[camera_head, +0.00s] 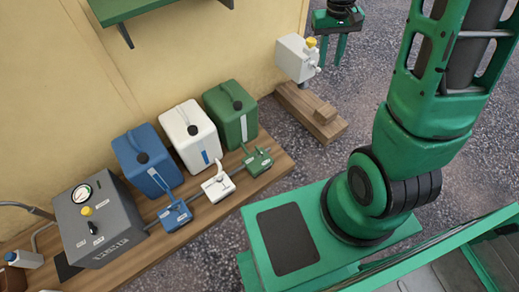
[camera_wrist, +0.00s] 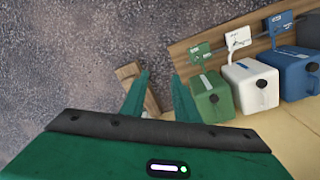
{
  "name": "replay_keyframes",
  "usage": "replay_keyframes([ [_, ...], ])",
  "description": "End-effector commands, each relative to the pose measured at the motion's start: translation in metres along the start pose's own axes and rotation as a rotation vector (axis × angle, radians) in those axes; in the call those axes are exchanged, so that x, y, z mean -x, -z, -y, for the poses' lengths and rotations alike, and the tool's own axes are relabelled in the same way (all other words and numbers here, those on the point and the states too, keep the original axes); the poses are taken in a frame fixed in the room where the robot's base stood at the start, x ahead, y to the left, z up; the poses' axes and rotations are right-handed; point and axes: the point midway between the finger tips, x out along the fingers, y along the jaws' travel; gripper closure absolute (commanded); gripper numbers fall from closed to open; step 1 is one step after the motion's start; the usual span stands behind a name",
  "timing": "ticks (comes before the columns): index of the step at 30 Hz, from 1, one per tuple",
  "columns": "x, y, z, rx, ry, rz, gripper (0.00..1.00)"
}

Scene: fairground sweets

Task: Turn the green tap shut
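The green tap (camera_head: 257,160) sits on the wooden shelf board in front of the green canister (camera_head: 236,122). It has a small label plate and a lever-like part on top; its exact handle angle is too small to tell. In the wrist view the green tap (camera_wrist: 200,50) is up and right of my fingers, with the green canister (camera_wrist: 212,97) just below it. My gripper (camera_head: 333,60) is up at the top of the head view, to the right of and apart from the tap. Its two green fingers (camera_wrist: 162,82) are spread, with nothing between them.
A white canister (camera_head: 188,131) and a blue canister (camera_head: 147,155) stand left of the green one, each with a matching tap. A grey gauge box (camera_head: 100,220) is further left. A white box with a yellow knob (camera_head: 297,58) stands near a wooden beam (camera_head: 312,112).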

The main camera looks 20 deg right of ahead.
Motion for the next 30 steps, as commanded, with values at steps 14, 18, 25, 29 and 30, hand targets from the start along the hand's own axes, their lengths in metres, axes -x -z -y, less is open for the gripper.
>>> replay_keyframes([
  [14,-0.162,0.109,0.095,0.228,-0.006,-0.01,0.72],
  [18,-0.221,0.125,0.126,0.293,0.002,-0.012,0.72],
  [25,-0.324,0.131,0.177,0.395,0.023,-0.014,0.72],
  [29,-0.385,0.123,0.204,0.451,0.04,-0.014,0.72],
  [30,-0.403,0.12,0.212,0.467,0.046,-0.014,0.72],
])
